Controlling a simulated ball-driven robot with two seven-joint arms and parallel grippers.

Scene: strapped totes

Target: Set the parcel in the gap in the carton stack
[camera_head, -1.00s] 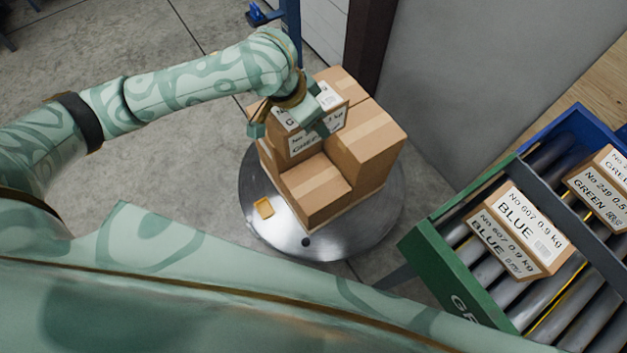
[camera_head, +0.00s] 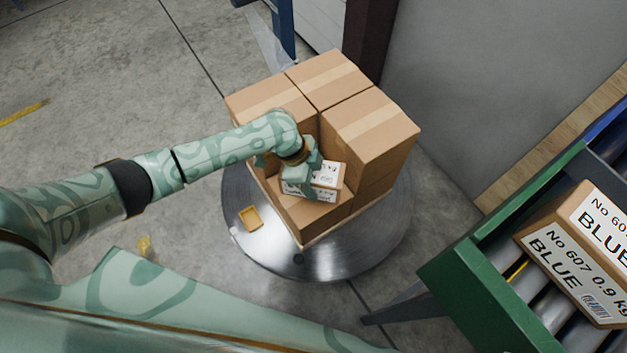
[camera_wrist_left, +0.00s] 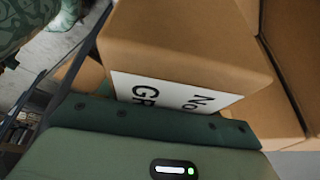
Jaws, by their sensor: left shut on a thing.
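The parcel (camera_head: 326,178) is a small brown carton with a white printed label. My left gripper (camera_head: 303,178) is shut on it at the front of the carton stack (camera_head: 371,127). The parcel is in the stack's front corner, above a lower carton (camera_head: 311,217), with taller cartons behind and to both sides. I cannot tell whether it touches the lower carton. In the left wrist view the parcel (camera_wrist_left: 190,45) fills the middle, its label beginning "No" and "GR" partly hidden by my gripper (camera_wrist_left: 160,120). My right gripper is not in view.
The stack stands on a round metal turntable (camera_head: 338,262) with a small yellow tray-like piece (camera_head: 250,218) on it. At right is a roller conveyor with a green end (camera_head: 478,290) and a BLUE carton (camera_head: 575,260). A grey wall is behind.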

